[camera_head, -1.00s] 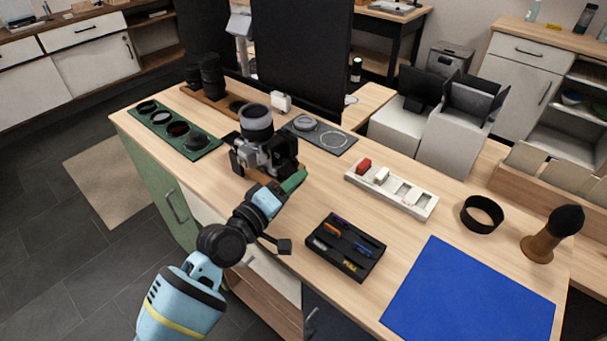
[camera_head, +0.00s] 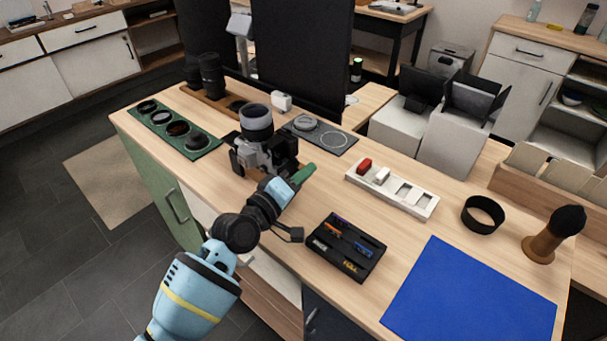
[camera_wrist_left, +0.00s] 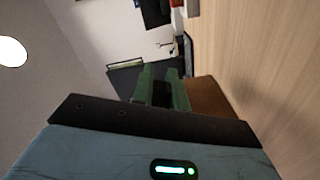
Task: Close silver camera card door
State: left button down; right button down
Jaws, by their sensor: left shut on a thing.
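The silver camera (camera_head: 258,152) with a large dark lens stands upright on the wooden table, left of the middle in the head view. My left gripper (camera_head: 303,174) is close to the camera's right side, its green fingers low over the table. In the left wrist view, the two green fingers (camera_wrist_left: 163,92) are shut on a small dark piece between them. It appears to be the camera's card door, but the fingers hide most of it. The door's exact angle cannot be made out. My right gripper is in neither view.
A black tray (camera_head: 346,247) with small cards lies in front. A white holder (camera_head: 392,188) with a red block is to the right, beside a black ring (camera_head: 482,214) and blue mat (camera_head: 470,297). A green lens tray (camera_head: 175,130) is at left. Bare tabletop lies between.

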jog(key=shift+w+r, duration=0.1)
